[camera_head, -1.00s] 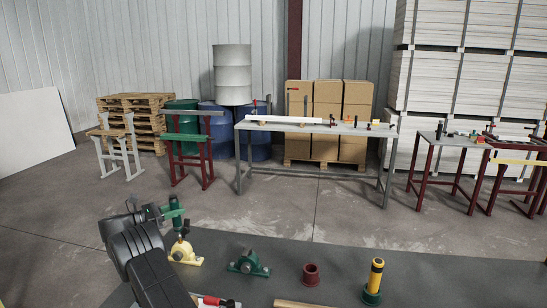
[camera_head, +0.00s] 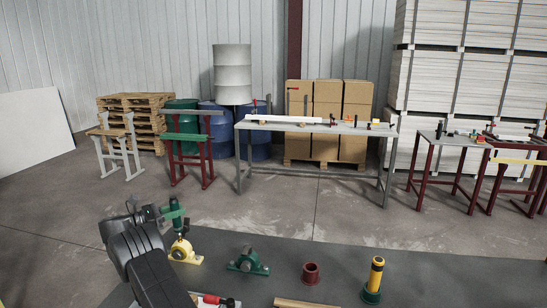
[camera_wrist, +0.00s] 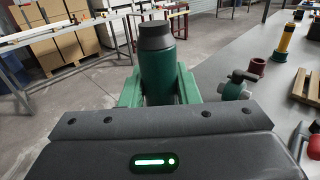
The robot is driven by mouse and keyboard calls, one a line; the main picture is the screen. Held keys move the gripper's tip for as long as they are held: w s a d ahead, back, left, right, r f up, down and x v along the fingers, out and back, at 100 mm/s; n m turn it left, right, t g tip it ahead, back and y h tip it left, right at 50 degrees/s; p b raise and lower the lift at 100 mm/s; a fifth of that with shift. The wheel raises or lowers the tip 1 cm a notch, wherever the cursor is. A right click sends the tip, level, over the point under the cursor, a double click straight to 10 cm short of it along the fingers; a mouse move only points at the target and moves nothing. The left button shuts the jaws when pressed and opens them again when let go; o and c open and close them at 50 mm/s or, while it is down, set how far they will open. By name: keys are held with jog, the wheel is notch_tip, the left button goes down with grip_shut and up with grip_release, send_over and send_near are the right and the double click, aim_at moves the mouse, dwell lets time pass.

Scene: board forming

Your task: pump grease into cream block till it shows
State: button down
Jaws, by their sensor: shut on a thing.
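My gripper (camera_head: 171,214) has green fingers and is shut around a dark green cylinder (camera_head: 177,225), which looks like the grease pump. In the wrist view the pump (camera_wrist: 157,72) stands upright between the fingers, with its dark grey cap toward the top of the picture. The cream block (camera_head: 187,255) is a pale yellow bearing block on the dark bench, right below the pump. The pump's lower end is at the block's dark top fitting; I cannot tell whether they touch. No grease can be made out. The cream block is hidden in the wrist view.
On the bench (camera_head: 420,285) a green bearing block (camera_head: 248,262), a dark red ring (camera_head: 311,273) and a yellow-and-black cylinder on a green base (camera_head: 374,275) stand to the right. A red-tipped tool (camera_head: 212,299) and a wooden strip (camera_head: 303,303) lie at the front.

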aim_at(173, 200)
jog(key=shift+r+p, duration=1.95)
jog(key=shift+r, duration=1.55)
jog(key=shift+r+p, duration=0.7)
jog(key=shift+r, duration=1.75)
